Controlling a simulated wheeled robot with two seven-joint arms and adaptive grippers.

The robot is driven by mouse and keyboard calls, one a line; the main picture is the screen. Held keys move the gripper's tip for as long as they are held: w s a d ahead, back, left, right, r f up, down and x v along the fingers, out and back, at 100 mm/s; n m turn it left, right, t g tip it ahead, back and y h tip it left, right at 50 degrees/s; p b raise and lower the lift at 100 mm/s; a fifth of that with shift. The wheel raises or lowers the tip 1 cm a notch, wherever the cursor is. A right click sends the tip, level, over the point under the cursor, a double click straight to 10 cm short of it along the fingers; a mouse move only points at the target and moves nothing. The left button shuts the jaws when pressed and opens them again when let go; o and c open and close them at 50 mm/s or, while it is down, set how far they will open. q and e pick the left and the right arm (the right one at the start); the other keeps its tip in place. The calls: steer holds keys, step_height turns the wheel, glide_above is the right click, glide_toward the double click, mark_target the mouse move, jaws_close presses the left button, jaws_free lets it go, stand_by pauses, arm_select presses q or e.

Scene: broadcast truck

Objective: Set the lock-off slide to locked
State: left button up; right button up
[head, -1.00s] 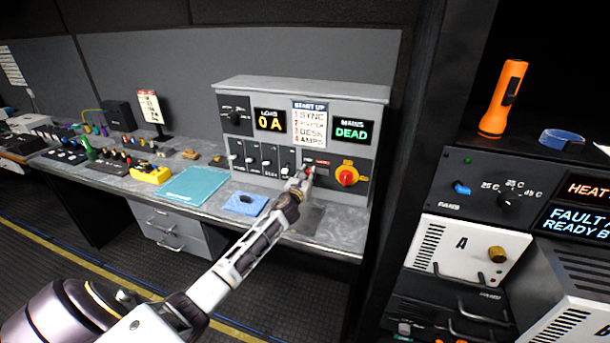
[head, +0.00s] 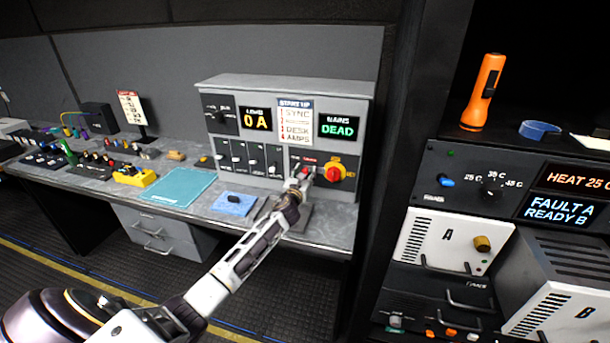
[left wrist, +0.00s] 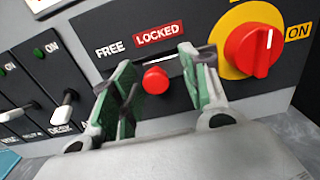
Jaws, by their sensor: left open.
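The lock-off slide is a red knob (left wrist: 155,80) at a slot in the dark panel, below the words FREE and LOCKED, in the left wrist view. The red LOCKED label (left wrist: 158,33) is right of FREE. Some pale slot shows to the knob's right; its exact position along the slot is hard to tell. My left gripper (left wrist: 160,92) is open, its green-padded fingers on either side of the knob, with no clear contact. In the head view my left gripper (head: 304,183) is at the lower panel of the grey cabinet (head: 290,87). My right gripper is out of view.
A red rotary switch on yellow (head: 334,173) sits just right of the slide. Small lever switches (head: 249,158) are to its left. A blue pad (head: 234,204) lies on the bench below. A rack with an orange torch (head: 483,92) stands at right.

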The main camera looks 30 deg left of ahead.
arm_select(q)
steer(key=v, duration=1.2)
stand_by(0.7)
steer(key=shift+d, duration=0.1)
stand_by(0.5)
